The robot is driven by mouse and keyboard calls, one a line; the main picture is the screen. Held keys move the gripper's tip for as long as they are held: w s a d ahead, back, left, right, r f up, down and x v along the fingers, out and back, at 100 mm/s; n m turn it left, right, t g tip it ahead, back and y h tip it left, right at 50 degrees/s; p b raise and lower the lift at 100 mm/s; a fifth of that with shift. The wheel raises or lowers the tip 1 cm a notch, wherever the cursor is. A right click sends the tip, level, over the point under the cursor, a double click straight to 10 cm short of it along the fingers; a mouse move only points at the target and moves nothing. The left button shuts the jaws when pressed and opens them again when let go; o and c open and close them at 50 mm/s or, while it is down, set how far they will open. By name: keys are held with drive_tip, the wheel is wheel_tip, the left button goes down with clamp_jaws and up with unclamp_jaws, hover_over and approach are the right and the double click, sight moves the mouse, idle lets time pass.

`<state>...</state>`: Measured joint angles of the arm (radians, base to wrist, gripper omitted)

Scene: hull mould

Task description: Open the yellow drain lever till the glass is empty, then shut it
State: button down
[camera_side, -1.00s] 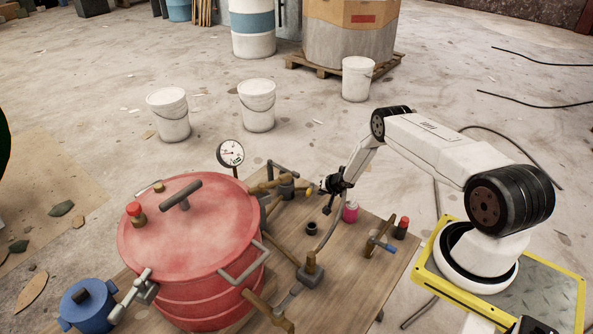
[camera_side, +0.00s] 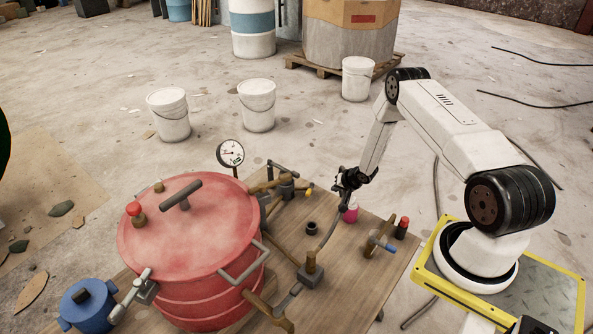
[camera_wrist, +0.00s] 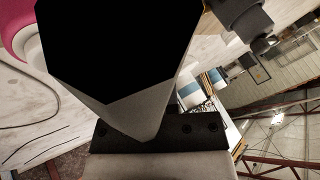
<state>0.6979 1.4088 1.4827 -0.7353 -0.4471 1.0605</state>
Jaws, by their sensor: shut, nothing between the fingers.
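The yellow drain lever (camera_side: 309,192) shows as a small yellow tip beside the dark valve fittings (camera_side: 286,188), right of the red pot. Its exact angle is too small to tell. My gripper (camera_side: 338,184) is shut and empty, a little to the right of the lever and apart from it. A small vessel with bright pink contents (camera_side: 351,213) stands on the board just below my gripper, partly hidden by it; whether it is the glass and how full it is, I cannot tell. In the wrist view, a pink shape (camera_wrist: 14,30) shows at the upper left edge.
The red pot (camera_side: 190,245) fills the board's left, with a gauge (camera_side: 231,153) behind it. White buckets (camera_side: 257,105) stand behind.

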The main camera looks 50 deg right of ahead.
drive_tip(key=shift+v, duration=1.3)
drive_tip(key=shift+a, duration=0.15)
drive_tip(key=a+r+n+g, duration=0.1)
drive_tip(key=a+r+n, duration=0.2)
drive_tip(key=a+r, duration=0.55)
drive_tip(key=a+r+n+g, duration=0.1)
drive_tip(key=a+r+n, duration=0.2)
drive_tip(key=a+r, duration=0.55)
drive_tip(key=s+a+r+n+g+y, duration=0.1)
drive_tip(key=s+a+r+n, duration=0.4)
drive_tip(key=s+a+r, duration=0.7)
drive_tip(key=shift+s+r+g, duration=0.25)
drive_tip(key=shift+s+g, duration=0.55)
drive_tip(key=shift+s, duration=0.15)
